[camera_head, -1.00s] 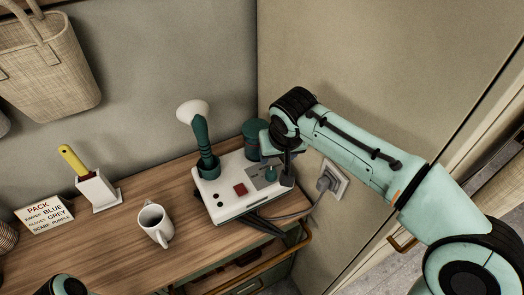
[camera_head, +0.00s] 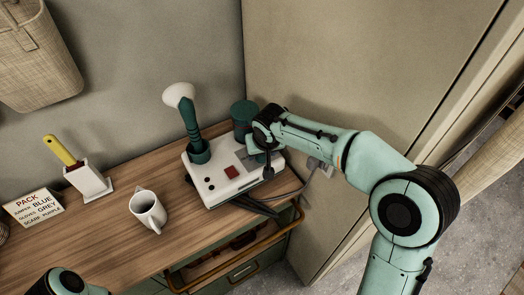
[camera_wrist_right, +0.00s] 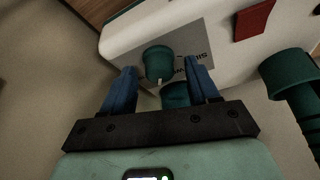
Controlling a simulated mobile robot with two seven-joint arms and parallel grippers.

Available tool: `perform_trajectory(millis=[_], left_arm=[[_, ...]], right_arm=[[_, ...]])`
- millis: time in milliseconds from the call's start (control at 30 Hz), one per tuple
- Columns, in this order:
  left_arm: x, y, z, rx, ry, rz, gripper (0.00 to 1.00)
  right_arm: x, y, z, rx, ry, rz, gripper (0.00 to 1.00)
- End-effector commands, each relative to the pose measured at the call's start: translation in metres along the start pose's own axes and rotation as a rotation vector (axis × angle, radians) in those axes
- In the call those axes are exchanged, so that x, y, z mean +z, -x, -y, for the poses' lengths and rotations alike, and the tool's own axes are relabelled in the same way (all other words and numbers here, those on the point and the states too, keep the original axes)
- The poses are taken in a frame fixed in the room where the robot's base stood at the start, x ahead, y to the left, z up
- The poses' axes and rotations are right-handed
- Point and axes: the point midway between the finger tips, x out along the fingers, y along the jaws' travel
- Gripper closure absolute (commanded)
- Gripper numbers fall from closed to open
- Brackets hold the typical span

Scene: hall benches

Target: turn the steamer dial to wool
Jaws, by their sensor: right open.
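The steamer (camera_head: 215,182) is a white box with a red square button on the bench. Its green dial (camera_wrist_right: 158,62) shows in the right wrist view, with a pale pointer mark on the edge toward my gripper. A grey label beside it carries partly hidden letters, which I cannot read surely. My right gripper (camera_wrist_right: 160,85) is open, its two blue fingers on either side of the dial; I cannot tell whether they touch it. In the head view my right gripper (camera_head: 266,168) covers the dial. My left gripper is out of view.
A green handle with a white head (camera_head: 189,120) stands in the steamer's holder, with a green canister (camera_head: 243,116) behind. A white mug (camera_head: 148,212), a yellow-handled brush in a holder (camera_head: 88,184) and a sign (camera_head: 34,205) stand left. A cable runs to the wall socket.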

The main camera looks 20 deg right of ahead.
Motion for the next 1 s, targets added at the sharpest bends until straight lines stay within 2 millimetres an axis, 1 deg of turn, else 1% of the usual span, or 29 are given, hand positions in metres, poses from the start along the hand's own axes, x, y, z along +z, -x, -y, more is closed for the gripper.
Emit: perform_trajectory(millis=[267,300,367,400,433,767,1000], left_arm=[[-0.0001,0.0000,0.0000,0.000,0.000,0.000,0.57],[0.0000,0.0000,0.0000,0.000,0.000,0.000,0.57],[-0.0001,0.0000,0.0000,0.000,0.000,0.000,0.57],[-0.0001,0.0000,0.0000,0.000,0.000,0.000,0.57],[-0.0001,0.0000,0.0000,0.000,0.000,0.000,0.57],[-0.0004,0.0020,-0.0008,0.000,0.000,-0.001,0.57],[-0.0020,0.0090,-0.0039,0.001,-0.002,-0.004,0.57]], right_arm=[[0.0000,-0.0013,-0.0004,0.001,0.000,0.000,0.40],[0.0000,-0.0013,-0.0003,0.001,0.000,0.000,0.53],[0.0000,-0.0012,-0.0003,0.000,0.000,0.000,0.73],[0.0000,-0.0012,-0.0003,0.000,0.000,0.000,0.86],[0.0000,-0.0011,-0.0003,0.000,0.000,0.000,0.96],[-0.0002,-0.0006,-0.0012,-0.013,0.033,0.001,0.96],[-0.0010,0.0002,-0.0024,-0.065,0.156,0.000,0.96]])
